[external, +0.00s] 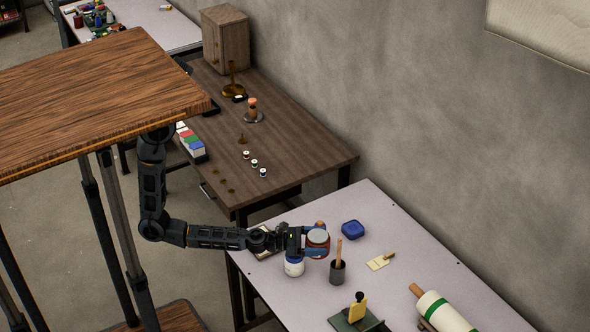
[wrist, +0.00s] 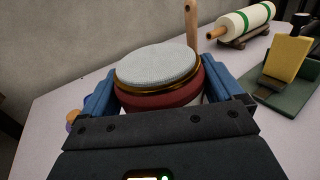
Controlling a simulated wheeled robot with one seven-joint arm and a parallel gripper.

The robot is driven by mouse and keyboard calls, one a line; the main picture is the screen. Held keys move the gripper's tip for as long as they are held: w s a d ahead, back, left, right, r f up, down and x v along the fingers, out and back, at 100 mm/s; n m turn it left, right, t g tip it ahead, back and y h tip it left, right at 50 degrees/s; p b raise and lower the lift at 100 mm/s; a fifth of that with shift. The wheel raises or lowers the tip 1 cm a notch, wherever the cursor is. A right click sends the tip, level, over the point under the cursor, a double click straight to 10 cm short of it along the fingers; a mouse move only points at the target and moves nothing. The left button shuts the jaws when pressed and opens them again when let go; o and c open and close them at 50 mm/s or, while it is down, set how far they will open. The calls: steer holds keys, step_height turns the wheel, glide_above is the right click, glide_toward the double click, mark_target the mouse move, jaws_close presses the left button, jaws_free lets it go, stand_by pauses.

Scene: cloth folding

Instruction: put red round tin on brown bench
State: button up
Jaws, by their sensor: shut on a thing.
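The red round tin (external: 318,239) has a pale lid with a gold rim; its lid and dark red side (wrist: 160,100) fill the middle of the wrist view. My gripper (external: 316,250) is shut on it, with one blue finger on each side. It holds the tin over the light grey table (external: 376,216), close to a white and blue jar (external: 294,267); I cannot tell the exact height. The brown bench (external: 316,150) is the dark wooden one along the wall behind. Its front right part is bare.
On the bench stand a wooden cabinet (external: 226,38), a brass stand (external: 232,85), a small lamp-like piece (external: 253,112), several small spools and a colour box (external: 191,142). A dark cup with a stick (external: 338,270) is right beside my gripper. A blue tin (external: 352,229) lies farther back.

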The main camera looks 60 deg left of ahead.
steer(key=w+a+r+n+t+y+p, duration=0.1)
steer(key=w+a+r+n+y, duration=0.25)
steer(key=w+a, duration=0.5)
steer(key=w+a+r+n+t+y+p, duration=0.15)
steer(key=w+a+y, duration=0.4)
steer(key=a, duration=0.55)
steer(key=w+a+r+n+y+p, duration=0.2)
steer(key=w+a+r+n+y, duration=0.15)
steer(key=w+a, duration=0.55)
steer(key=w+a+f+n+y+b, duration=0.1)
steer(key=a+f, duration=0.1)
steer(key=a, duration=0.5)
steer(key=w+a+f+n+g+y+b, duration=0.1)
steer(key=w+a+f+y, duration=0.1)
steer(key=a, duration=0.6)
steer(key=w+a+f+n+y+b, duration=0.1)
steer(key=w+a+f+y+b, duration=0.1)
steer(key=a, duration=0.5)
steer(key=shift+w+a+f+g, duration=0.25)
steer(key=shift+f+g, duration=0.05)
steer(key=shift+g, duration=0.05)
steer(key=shift+f+b, duration=1.45)
steer(key=shift+f, duration=0.45)
steer(key=shift+f, duration=0.1)
steer(key=shift+f, duration=0.1)
steer(key=o, duration=1.1)
steer(key=shift+o, duration=0.2)
